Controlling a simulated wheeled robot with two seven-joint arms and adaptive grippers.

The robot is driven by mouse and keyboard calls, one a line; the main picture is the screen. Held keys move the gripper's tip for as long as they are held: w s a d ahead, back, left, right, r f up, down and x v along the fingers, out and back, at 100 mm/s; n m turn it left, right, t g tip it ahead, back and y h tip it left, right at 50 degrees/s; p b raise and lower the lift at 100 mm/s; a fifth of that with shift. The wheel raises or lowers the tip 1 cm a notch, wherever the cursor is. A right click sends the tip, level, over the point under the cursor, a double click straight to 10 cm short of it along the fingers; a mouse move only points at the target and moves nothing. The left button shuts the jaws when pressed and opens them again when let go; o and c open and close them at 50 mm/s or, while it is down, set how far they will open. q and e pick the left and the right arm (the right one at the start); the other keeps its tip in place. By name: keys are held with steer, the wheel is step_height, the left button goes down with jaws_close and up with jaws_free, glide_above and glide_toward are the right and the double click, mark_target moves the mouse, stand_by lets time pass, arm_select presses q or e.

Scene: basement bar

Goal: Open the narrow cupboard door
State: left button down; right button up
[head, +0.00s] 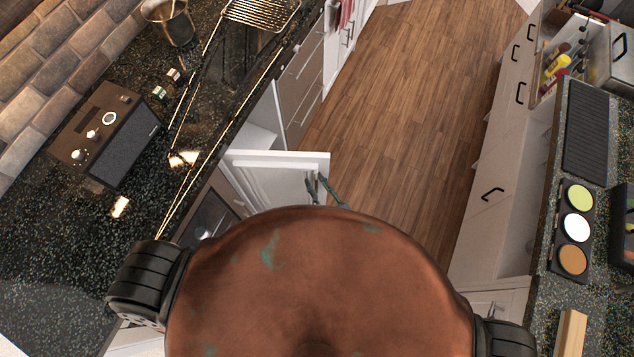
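The narrow cupboard door (280,171) is white and panelled. It stands swung out from the left counter front, roughly square to it. Part of the white cupboard interior (264,128) shows behind it. My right gripper (316,178) is at the door's free end, on the near side. Its two thin greenish fingers show a gap between them, with door surface visible in the gap. Whether they touch the door I cannot tell. The rest of this gripper is hidden behind my copper-coloured body. My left gripper is not in view.
A dark granite counter (50,225) with a coffee-machine-like appliance (108,133) and a wire rack (262,12) runs along the left. Brown drawers (300,85) lie beyond the cupboard. White cabinets (492,190) line the right. The wooden floor (405,120) between is clear.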

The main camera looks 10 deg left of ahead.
steer(key=v, duration=1.2)
